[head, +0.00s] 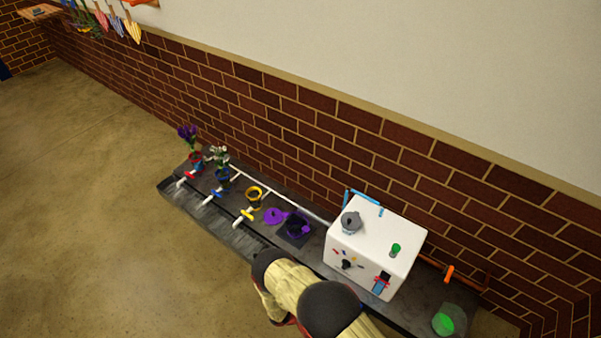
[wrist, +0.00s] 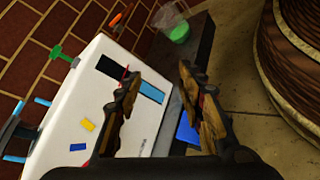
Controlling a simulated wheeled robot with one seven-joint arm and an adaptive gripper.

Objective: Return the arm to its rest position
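My arm (head: 298,286) reaches in from the bottom of the head view, in front of the white box-shaped machine (head: 376,240). My gripper's fingers do not show clearly there. In the wrist view my gripper (wrist: 158,75) is open, its two wooden-looking fingers apart with nothing held between them. Behind the fingers is the white machine (wrist: 75,105), seen at a tilt, with its black and blue strip. I cannot tell the exact gap between the fingers and the machine.
A dark bench (head: 330,262) runs along the brick wall. Flowers in a red holder (head: 196,158) and a blue holder (head: 223,173), a yellow ring holder (head: 253,194) and purple pieces (head: 277,215) stand left of the machine. A green-filled container (head: 444,323) is at right. Floor at left is clear.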

